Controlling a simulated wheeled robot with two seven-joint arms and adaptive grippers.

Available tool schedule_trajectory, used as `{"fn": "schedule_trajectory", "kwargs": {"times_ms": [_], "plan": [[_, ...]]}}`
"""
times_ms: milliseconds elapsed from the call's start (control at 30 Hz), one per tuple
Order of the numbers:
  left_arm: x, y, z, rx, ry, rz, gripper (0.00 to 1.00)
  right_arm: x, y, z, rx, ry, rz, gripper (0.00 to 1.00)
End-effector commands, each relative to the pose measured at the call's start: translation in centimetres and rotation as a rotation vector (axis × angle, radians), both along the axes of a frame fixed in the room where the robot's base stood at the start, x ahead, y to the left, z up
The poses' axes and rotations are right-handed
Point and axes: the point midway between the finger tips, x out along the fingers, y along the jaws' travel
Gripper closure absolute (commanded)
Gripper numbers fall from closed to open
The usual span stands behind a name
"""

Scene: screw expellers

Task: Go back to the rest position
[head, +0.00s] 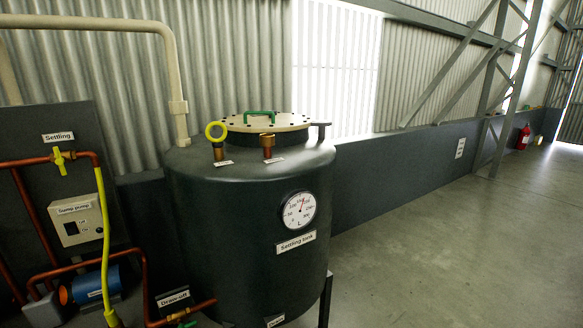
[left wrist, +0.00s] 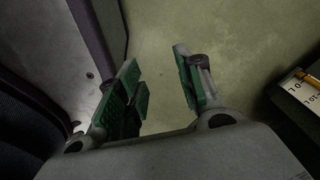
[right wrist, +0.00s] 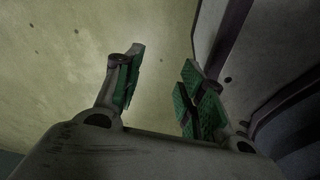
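My left gripper (left wrist: 160,85) is open and empty in the left wrist view, its green-padded fingers apart over bare floor. My right gripper (right wrist: 160,88) is open and empty in the right wrist view, also above floor. Neither gripper shows in the head view. A dark settling tank (head: 235,220) stands in the middle of the head view, with a round gauge (head: 299,210) on its side. Its pale lid (head: 285,121) has a green handle (head: 259,115) and is seated on top.
At the left stand a panel with a sump pump box (head: 78,222), copper pipes (head: 145,270), a yellow hose (head: 103,240) and a blue pump (head: 97,284). Open floor (head: 450,240) lies to the right. A red extinguisher (head: 523,138) is far off by the wall. A labelled item (left wrist: 302,90) is at the left wrist view's right edge.

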Motion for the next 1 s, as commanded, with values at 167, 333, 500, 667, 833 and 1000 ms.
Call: {"fn": "schedule_trajectory", "kwargs": {"times_ms": [167,333,500,667,833,1000], "plan": [[-3.4,1.3,-0.5,0.008,0.016,-0.002,0.64,-3.4,-1.3,-0.5,-0.008,0.016,0.002,0.60],[-6.1,2.3,-0.9,0.013,0.024,-0.004,0.64,-6.0,-2.3,-0.9,-0.013,0.024,0.004,0.60],[-7.4,2.8,-1.0,0.016,0.028,-0.005,0.64,-7.4,-2.8,-1.0,-0.016,0.028,0.005,0.60],[-7.6,2.9,-1.1,0.016,0.028,-0.005,0.64,-7.6,-2.9,-1.1,-0.016,0.027,0.005,0.60],[-7.6,2.9,-1.1,0.016,0.028,-0.005,0.64,-7.6,-2.9,-1.1,-0.016,0.028,0.005,0.60],[-7.6,2.9,-1.1,0.016,0.028,-0.005,0.64,-7.6,-2.9,-1.1,-0.016,0.028,0.005,0.60]]}}
